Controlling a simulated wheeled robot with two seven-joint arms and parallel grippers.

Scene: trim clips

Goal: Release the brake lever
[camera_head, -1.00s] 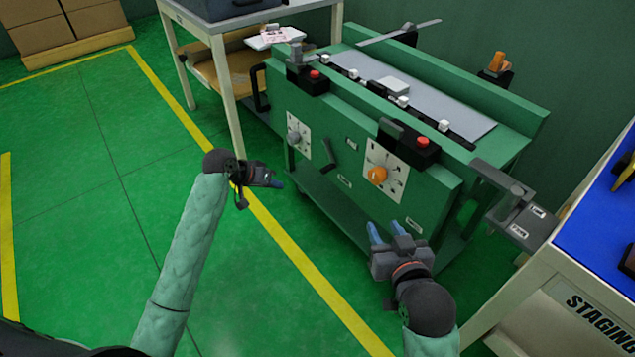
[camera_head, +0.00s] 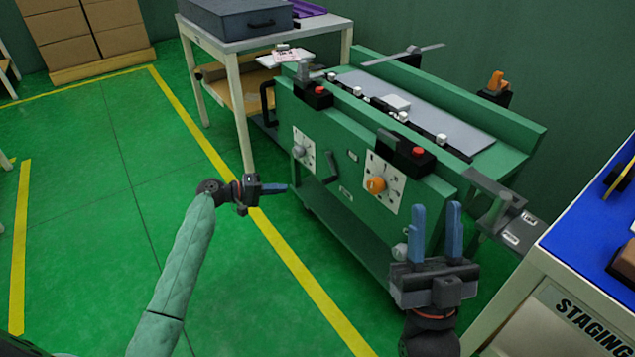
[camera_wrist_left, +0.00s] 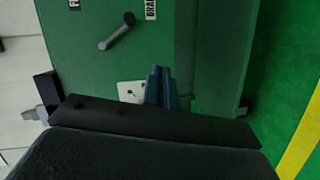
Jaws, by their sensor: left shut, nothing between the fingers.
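The brake lever (camera_head: 333,167) is a small dark crank on the green machine's front panel, between two white dial plates. In the left wrist view the lever (camera_wrist_left: 117,32) slants above and left of the fingers, near a partly cut-off label (camera_wrist_left: 150,8). My left gripper (camera_head: 285,188) is shut and empty, in front of the machine's left side and apart from the lever. Its blue fingers (camera_wrist_left: 160,78) show in the left wrist view, overlapping a white plate's edge. My right gripper (camera_head: 436,208) is open and empty, fingers up, before the machine's right end.
The machine's front carries a grey knob (camera_head: 298,152), an orange knob (camera_head: 376,185) and red buttons on black boxes. A blue-topped staging table (camera_head: 590,215) stands at the right. A white-framed bench (camera_head: 245,38) stands behind left. The green floor at left is open.

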